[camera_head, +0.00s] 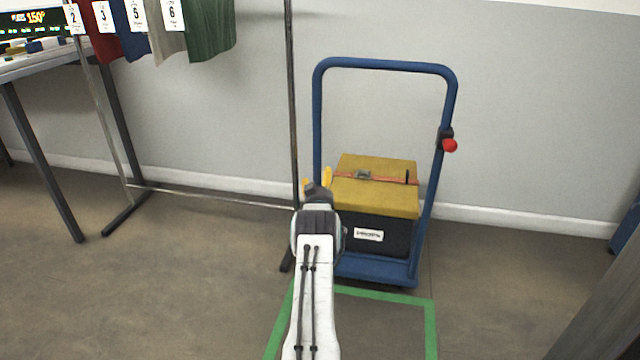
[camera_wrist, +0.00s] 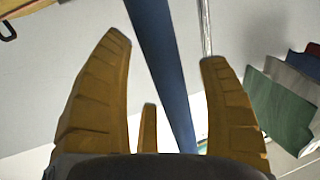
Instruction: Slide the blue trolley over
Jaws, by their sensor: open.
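The blue trolley (camera_head: 347,267) stands against the grey wall with its tall tube handle upright. It carries a dark box (camera_head: 376,236) with a yellow lid and an orange strap. A red knob (camera_head: 450,145) sits on the right side of the handle. My gripper (camera_head: 318,178) is at the left upright of the handle, and my arm hides part of the trolley's left side. In the wrist view my gripper (camera_wrist: 165,50) is open, with the blue upright (camera_wrist: 157,50) running between its yellow fingers. I cannot tell whether they touch it.
A green taped outline (camera_head: 385,295) lies on the floor in front of the trolley. A metal clothes rack (camera_head: 292,100) with numbered garments (camera_head: 210,30) stands close on the left. A table (camera_head: 40,65) is at far left. Floor right of the trolley is clear up to a dark post (camera_head: 600,300).

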